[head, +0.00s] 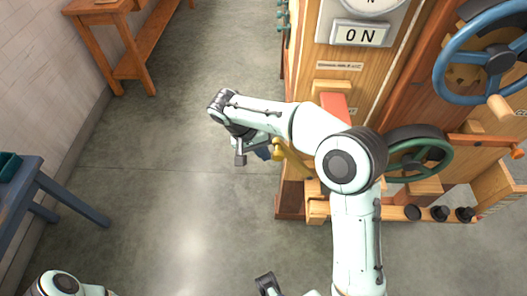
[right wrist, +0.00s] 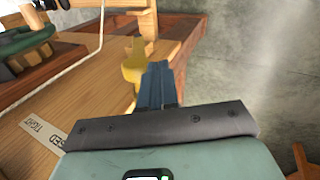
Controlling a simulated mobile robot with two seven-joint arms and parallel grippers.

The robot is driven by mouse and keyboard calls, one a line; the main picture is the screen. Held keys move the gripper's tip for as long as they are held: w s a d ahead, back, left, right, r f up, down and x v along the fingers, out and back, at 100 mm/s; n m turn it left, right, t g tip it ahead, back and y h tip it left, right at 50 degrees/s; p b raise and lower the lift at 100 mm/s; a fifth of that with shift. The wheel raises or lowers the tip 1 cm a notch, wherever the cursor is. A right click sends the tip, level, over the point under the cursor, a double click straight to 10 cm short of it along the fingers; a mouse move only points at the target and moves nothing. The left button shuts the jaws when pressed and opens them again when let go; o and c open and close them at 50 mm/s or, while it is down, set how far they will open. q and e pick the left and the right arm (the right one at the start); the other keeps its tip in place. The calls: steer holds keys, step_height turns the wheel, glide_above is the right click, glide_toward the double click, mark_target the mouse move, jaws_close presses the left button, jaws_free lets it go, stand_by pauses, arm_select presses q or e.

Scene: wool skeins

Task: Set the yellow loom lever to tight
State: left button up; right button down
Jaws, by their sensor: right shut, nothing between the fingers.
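The yellow lever (head: 292,161) stands at the left side of the wooden loom, its knob end toward my right gripper (head: 263,152). In the right wrist view the yellow lever (right wrist: 134,65) shows just left of the fingers. My right gripper (right wrist: 158,85) is shut and empty, its dark blue fingers close beside the lever; I cannot tell whether they touch. My left gripper seems to show partly at the bottom edge of the head view (head: 268,285).
A wooden bench (head: 108,18) and a blue table (head: 22,180) stand at left. The floor between is clear.

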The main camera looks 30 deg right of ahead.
steer(key=s+d+r+t+y, duration=0.1)
steer(key=s+d+r+y, duration=0.1)
steer(key=s+d+r, duration=0.2)
steer(key=d, duration=0.3)
steer(key=shift+s+d+r+t+y, duration=0.3)
steer(key=shift+s, duration=0.05)
